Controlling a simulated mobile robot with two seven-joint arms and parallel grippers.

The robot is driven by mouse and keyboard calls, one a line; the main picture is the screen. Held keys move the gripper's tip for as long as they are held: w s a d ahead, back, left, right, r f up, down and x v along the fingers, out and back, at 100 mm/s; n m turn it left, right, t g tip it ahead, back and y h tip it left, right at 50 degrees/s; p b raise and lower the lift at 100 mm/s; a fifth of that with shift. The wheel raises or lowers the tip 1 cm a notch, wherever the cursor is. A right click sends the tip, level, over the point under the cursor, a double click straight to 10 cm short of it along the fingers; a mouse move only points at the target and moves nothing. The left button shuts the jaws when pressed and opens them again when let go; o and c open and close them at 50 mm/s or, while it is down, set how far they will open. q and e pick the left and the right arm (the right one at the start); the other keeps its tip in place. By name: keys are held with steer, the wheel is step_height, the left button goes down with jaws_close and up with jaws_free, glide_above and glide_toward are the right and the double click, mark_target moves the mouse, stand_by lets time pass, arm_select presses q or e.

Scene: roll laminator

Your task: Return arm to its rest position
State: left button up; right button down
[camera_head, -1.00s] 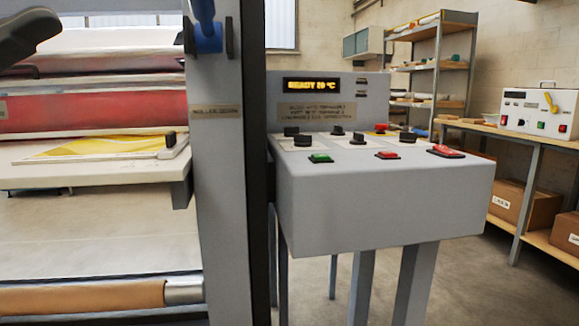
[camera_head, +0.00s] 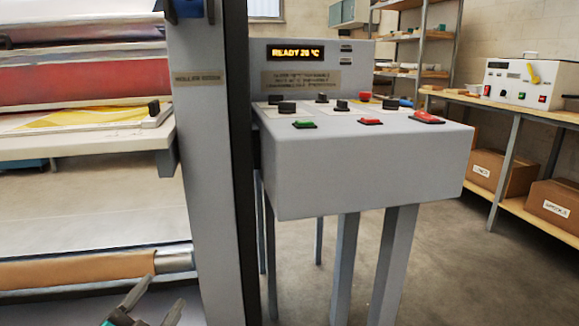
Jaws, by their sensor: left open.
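My left gripper (camera_head: 151,303) shows at the bottom left edge of the head view, its two dark fingers apart and nothing between them. It is low, in front of the laminator's lower roller (camera_head: 80,270), and most of its arm is below the frame. The roll laminator (camera_head: 205,150) stands at the left, with a red roller (camera_head: 75,85) and a feed table (camera_head: 80,147) holding a yellow-printed sheet (camera_head: 85,121). The control console (camera_head: 360,165) stands right of the post, its display (camera_head: 300,53) lit. My right gripper is not in view.
The console has a green button (camera_head: 304,124), red buttons (camera_head: 370,121) and black knobs. A shelf unit (camera_head: 445,45) and a workbench (camera_head: 525,113) with a white control box (camera_head: 525,83) stand at the right. Cardboard boxes (camera_head: 502,172) sit below. Open floor lies right of the console.

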arm_select(q)
steer(key=s+d+f+n+g+h, duration=0.1)
steer(key=s+d+f+n+g, duration=0.3)
steer(key=s+f, duration=0.4)
steer(key=s+d+f+n+g, duration=0.4)
steer(key=s+d+f, duration=0.1)
steer(key=f, duration=0.5)
steer(key=a+r+p, duration=0.2)
steer(key=r+p, duration=0.5)
steer(key=p, duration=0.4)
steer(key=s+a+r+y+p, duration=0.1)
steer(key=a+r+p, duration=0.2)
steer(key=r+p, duration=0.4)
steer(key=p, duration=0.4)
steer(key=shift+s+a+r+y, duration=0.25)
steer(key=shift+s+y, duration=0.05)
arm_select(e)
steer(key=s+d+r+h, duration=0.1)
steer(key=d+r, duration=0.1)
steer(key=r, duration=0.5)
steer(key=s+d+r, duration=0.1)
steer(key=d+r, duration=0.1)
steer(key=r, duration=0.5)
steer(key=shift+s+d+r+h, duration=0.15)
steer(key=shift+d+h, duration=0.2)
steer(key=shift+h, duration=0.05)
